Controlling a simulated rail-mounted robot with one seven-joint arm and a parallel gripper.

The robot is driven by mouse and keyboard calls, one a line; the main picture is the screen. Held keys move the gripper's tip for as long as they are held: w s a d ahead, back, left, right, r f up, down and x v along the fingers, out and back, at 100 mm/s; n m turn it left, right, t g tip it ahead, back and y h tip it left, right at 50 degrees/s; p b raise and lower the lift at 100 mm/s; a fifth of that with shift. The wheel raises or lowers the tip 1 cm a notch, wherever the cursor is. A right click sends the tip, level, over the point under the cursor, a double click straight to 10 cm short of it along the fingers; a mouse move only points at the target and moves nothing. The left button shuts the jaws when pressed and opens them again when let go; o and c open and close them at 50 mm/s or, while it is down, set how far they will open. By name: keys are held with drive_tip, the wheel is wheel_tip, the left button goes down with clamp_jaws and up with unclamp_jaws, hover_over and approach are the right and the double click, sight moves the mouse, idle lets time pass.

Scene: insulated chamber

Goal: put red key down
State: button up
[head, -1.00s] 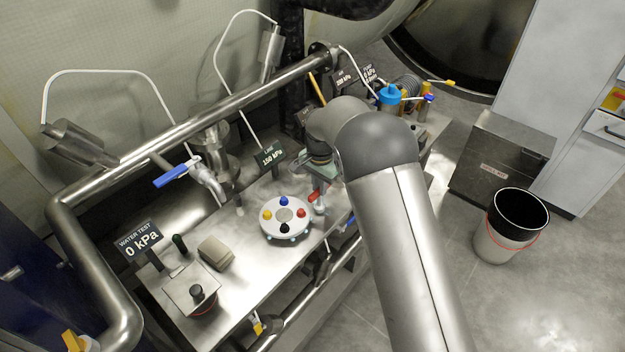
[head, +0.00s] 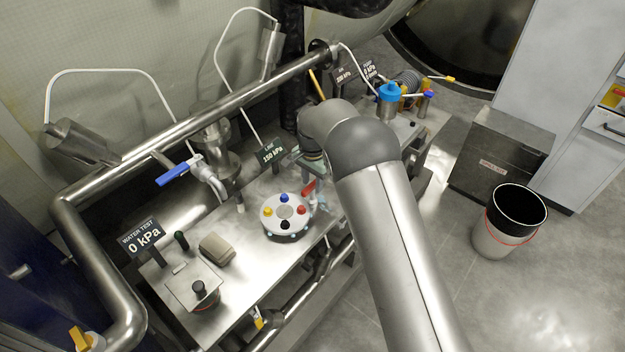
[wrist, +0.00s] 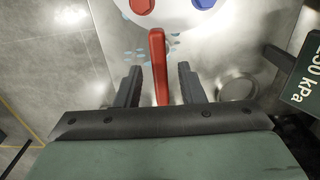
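The red key (wrist: 159,68) is a long red bar in the wrist view. It lies between my gripper's two dark fingers, with a visible gap on each side, and its far end reaches past the fingertips. My gripper (wrist: 159,72) is open. In the head view the red key (head: 309,187) shows just right of a round white disc (head: 267,226) with coloured knobs. My gripper (head: 314,168) is above and behind it there, partly hidden by my arm. I cannot tell whether the key touches the metal bench.
The metal bench (head: 240,283) has a tan block (head: 217,247) and a square lid with a black knob (head: 198,288). A blue-handled valve (head: 180,172) and a "LINE 150 kPa" sign (head: 270,152) stand behind. A blue-topped canister (head: 389,97) is at the right end.

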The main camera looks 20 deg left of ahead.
drive_tip(key=shift+r, duration=0.1)
wheel_tip(320, 180, up, 11)
drive_tip(key=b, duration=0.2)
drive_tip(key=s+d+r+n, duration=0.1)
drive_tip(key=s+d+r, duration=0.2)
drive_tip(key=d, duration=0.4)
drive_tip(key=s+d+r, duration=0.3)
drive_tip(key=d, duration=0.4)
drive_tip(key=s+d+r+n, duration=0.1)
drive_tip(key=s+d+r, duration=0.25)
drive_tip(key=d, duration=0.35)
drive_tip(key=s+d+f+n, duration=0.1)
drive_tip(key=s+d+f, duration=0.1)
drive_tip(key=s+d, duration=0.4)
drive_tip(key=s+d+f+n, duration=0.1)
drive_tip(key=s+d, duration=0.6)
drive_tip(key=s, duration=1)
drive_tip(key=shift+d+f+n+t, duration=0.25)
drive_tip(key=shift+f+n+t, duration=0.15)
drive_tip(key=shift+f, duration=0.2)
drive_tip(key=shift+o, duration=0.2)
